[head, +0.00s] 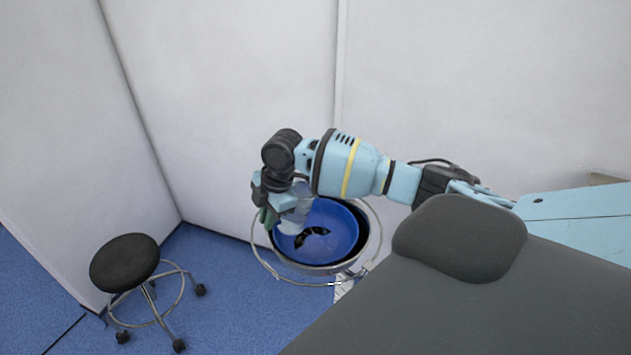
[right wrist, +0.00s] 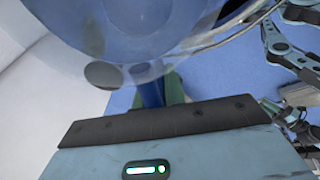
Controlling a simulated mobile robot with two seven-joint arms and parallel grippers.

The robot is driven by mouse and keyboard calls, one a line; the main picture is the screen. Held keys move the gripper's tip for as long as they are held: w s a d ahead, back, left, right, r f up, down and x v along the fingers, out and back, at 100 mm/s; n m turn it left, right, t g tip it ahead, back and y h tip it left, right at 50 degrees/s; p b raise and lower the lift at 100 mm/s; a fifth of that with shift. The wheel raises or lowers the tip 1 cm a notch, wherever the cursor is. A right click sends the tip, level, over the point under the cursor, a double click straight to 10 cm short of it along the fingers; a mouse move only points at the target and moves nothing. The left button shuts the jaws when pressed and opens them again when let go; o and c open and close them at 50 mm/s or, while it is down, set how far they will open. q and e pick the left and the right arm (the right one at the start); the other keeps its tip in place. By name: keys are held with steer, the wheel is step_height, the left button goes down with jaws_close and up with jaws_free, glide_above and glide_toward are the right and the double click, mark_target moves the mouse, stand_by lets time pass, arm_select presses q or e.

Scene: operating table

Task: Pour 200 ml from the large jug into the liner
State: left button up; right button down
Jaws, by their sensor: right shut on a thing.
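My right gripper (head: 268,197) comes in from the right and is shut on the large jug (head: 297,209), a clear, colourless vessel. The jug hangs over the left part of the blue liner (head: 345,232), a round bowl in a metal ring stand. A dark curved shape shows inside the liner. I cannot tell the jug's exact tilt or its liquid level. In the right wrist view the see-through jug (right wrist: 125,30) fills the top, beyond my gripper's palm; the fingertips are largely hidden. My left gripper does not show in the head view.
A black-topped wheeled stool (head: 125,262) stands at the left on the blue floor. White walls (head: 230,90) rise close behind the stand. The grey operating table (head: 430,305) with its dark headrest (head: 460,238) fills the lower right, under my arm.

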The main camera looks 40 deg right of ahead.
steer(key=shift+r+t+y, duration=0.3)
steer(key=shift+r+y, duration=0.2)
steer(key=shift+r, duration=0.2)
stand_by(0.7)
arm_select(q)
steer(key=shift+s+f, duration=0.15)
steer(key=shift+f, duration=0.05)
arm_select(e)
steer(key=shift+w+r+y, duration=0.1)
steer(key=shift+r+y, duration=0.15)
steer(key=shift+y, duration=0.05)
stand_by(0.8)
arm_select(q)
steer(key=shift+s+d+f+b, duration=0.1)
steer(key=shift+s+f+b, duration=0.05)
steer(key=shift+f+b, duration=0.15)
arm_select(e)
steer(key=shift+r+t+y, duration=0.25)
steer(key=shift+t+y, duration=0.05)
steer(key=shift+t, duration=0.2)
stand_by(0.6)
